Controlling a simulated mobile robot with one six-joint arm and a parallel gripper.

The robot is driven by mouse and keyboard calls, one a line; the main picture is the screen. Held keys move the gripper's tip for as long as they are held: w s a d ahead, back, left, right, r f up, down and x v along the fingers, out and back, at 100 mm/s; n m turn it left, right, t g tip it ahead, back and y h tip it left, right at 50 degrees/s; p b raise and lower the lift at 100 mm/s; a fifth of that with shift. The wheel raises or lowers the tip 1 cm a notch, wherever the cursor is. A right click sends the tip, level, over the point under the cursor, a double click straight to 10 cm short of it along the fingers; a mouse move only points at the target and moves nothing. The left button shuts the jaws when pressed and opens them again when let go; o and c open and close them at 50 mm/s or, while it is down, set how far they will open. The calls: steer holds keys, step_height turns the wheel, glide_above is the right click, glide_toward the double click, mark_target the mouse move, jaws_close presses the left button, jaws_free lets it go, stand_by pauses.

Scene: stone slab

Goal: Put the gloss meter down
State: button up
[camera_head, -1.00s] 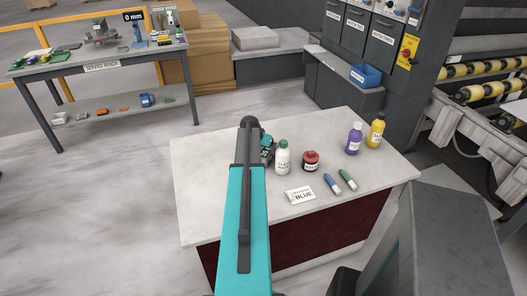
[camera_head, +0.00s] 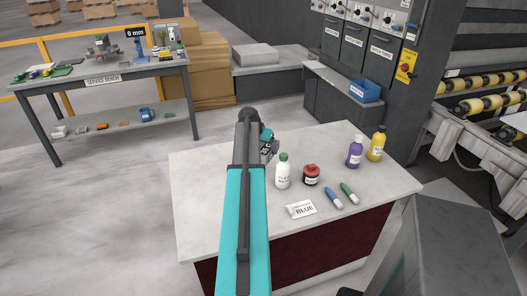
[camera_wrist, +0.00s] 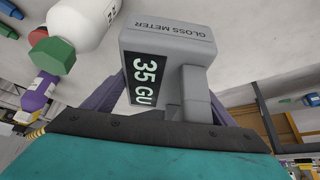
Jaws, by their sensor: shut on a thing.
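The grey gloss meter (camera_wrist: 167,65) fills the middle of the wrist view, tilted, with its name on one face and "35 GU" on its dark display. My gripper (camera_wrist: 165,100) is shut on it, with a purplish finger on each side. In the head view my gripper (camera_head: 268,146) is over the back of the pale stone slab (camera_head: 212,205), left of the white bottle (camera_head: 283,173). My arm hides much of it there, and I cannot make out the meter clearly or tell its height above the slab.
On the slab's right half stand a red jar (camera_head: 311,175), a purple bottle (camera_head: 355,152) and a yellow bottle (camera_head: 376,144). A "BLUE" card (camera_head: 302,209), a blue marker (camera_head: 334,198) and a green marker (camera_head: 349,194) lie in front. The slab's left part is bare.

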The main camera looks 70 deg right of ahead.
steer(key=shift+w+r, duration=0.1)
stand_by(0.6)
steer(key=w+a+r+n+t+y, duration=0.1)
steer(key=w+a+r+n, duration=0.2)
steer(key=w+a, duration=0.8)
steer(key=w+a+r+n+t, duration=0.2)
steer(key=w+a+r+n, duration=0.1)
steer(key=w+a, duration=0.7)
steer(key=w+a+r+n+t+y, duration=0.1)
steer(key=w+a+r+n, duration=0.25)
steer(key=w+a, duration=0.75)
steer(key=w+a+r+n+t+y, duration=0.1)
steer(key=w+a+r+n, duration=0.1)
steer(key=a, duration=1.1)
steer(key=w+a+r+n+y, duration=0.1)
steer(key=w+a+r+n, duration=0.1)
steer(key=a, duration=1.2)
steer(key=w+a+r+n+t+y, duration=0.1)
steer(key=a+n, duration=0.4)
steer(key=a, duration=0.8)
step_height(320, 180, up, 3)
steer(key=shift+w+a+f+n+t+y, duration=0.3)
steer(key=shift+w+y, duration=0.2)
steer(key=shift+w, duration=0.6)
steer(key=shift+d+r, duration=0.1)
